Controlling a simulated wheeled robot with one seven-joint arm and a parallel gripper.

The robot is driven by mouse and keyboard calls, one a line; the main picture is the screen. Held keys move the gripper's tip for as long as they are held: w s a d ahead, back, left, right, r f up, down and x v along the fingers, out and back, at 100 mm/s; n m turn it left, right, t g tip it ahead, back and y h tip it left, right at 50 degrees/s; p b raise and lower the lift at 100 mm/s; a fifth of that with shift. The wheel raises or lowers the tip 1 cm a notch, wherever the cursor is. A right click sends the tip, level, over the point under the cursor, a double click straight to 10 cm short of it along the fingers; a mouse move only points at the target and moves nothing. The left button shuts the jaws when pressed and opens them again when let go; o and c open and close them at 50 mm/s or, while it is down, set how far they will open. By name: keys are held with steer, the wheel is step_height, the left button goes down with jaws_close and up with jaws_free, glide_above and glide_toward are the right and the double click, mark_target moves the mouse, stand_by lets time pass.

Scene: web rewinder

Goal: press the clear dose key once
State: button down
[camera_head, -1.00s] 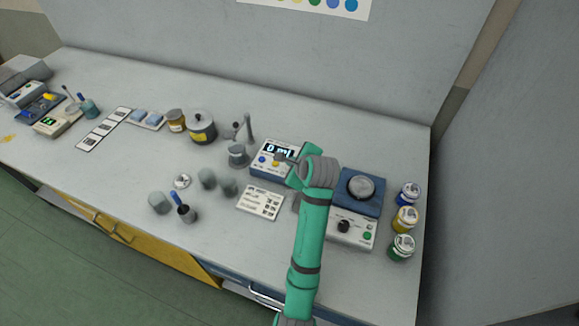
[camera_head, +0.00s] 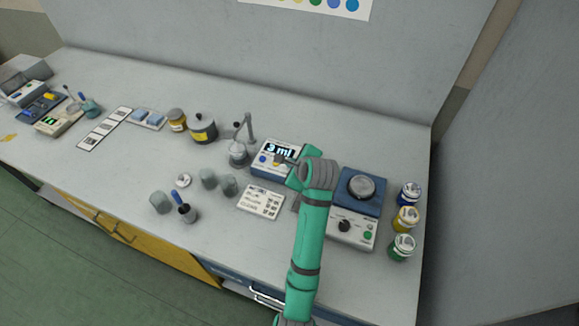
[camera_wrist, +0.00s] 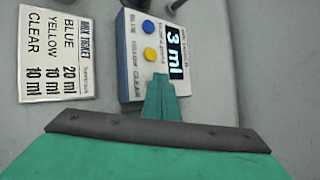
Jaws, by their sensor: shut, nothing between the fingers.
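The dosing box (camera_head: 268,171) has a dark display reading "3 ml" (camera_head: 279,149). In the wrist view the box (camera_wrist: 133,84) shows a blue key (camera_wrist: 148,26) and a yellow key (camera_wrist: 151,54), with labels BLUE, YELLOW and CLEAR beside the row. My gripper (camera_wrist: 160,82) is shut and empty, its tip over the place beside the CLEAR label. It hides the clear key, and I cannot tell whether it touches it. In the head view my gripper (camera_head: 291,160) is at the box's right part. A small vessel (camera_head: 238,156) stands below the spout (camera_head: 248,128) left of the box.
A mix ticket (camera_head: 261,201) lies in front of the box, listing blue 20, yellow 10, clear 10 ml. A stirrer with a blue top (camera_head: 371,203) stands right. Jars (camera_head: 406,218) line the right edge. Grey cups (camera_head: 208,179) stand left.

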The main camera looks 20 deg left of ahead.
steer(key=shift+d+r, duration=0.1)
steer(key=shift+d, duration=0.05)
steer(key=shift+w+r, duration=0.15)
steer(key=shift+r, duration=0.55)
steer(key=shift+r, duration=2.5)
